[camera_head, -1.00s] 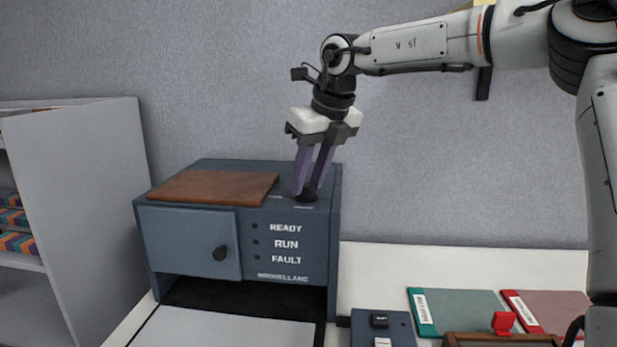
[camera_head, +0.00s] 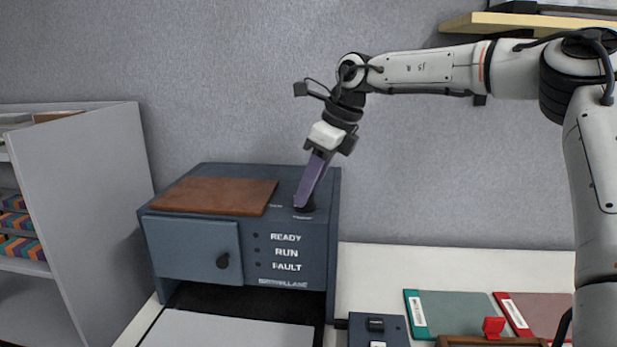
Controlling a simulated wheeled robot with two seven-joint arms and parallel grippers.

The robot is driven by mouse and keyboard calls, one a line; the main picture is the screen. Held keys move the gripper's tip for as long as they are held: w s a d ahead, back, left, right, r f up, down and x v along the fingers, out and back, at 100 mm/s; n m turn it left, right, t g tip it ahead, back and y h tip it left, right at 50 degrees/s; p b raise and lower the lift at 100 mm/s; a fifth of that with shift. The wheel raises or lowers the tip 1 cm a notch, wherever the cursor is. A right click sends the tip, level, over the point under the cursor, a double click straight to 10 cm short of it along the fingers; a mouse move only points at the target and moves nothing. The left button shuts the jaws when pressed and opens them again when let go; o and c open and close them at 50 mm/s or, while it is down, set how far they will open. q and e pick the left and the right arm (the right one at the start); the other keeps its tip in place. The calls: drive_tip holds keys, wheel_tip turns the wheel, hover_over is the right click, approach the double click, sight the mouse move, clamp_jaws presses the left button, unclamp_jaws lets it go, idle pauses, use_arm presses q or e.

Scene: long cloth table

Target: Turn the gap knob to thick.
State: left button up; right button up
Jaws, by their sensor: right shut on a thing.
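The gap knob (camera_head: 305,206) is a small dark knob on the top right of a blue-grey machine (camera_head: 320,240). My right gripper (camera_head: 305,200) comes down from the upper right, tilted, and is shut on the knob. Its purple fingers overlap in this view and hide much of the knob. Small labels lie beside the knob on the machine's top, too small to read. The machine's front reads READY, RUN and FAULT. My left gripper is not in view.
A brown board (camera_head: 215,195) lies on the machine's top, left of the knob. A grey shelf unit (camera_head: 90,200) stands at the left. A small control box (camera_head: 400,330), a green folder (camera_head: 455,312) and a red folder (camera_head: 540,312) lie on the table at the right. A wooden shelf (camera_head: 530,22) is on the wall.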

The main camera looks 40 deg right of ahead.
drive_tip(key=n+y, duration=0.1)
drive_tip(key=n, duration=0.2)
drive_tip(key=n+g+y, duration=0.1)
drive_tip(key=n, duration=0.2)
drive_tip(key=shift+w+d, duration=0.15)
drive_tip(key=shift+w, duration=0.05)
drive_tip(key=n+g, duration=0.1)
drive_tip(key=n, duration=0.2)
drive_tip(key=n+g+y, duration=0.1)
drive_tip(key=n, duration=0.2)
drive_tip(key=shift+w, duration=0.15)
drive_tip(key=shift+n+g, duration=0.3)
drive_tip(key=o, duration=1)
drive_tip(key=shift+o, duration=0.2)
drive_tip(key=shift+d, duration=0.1)
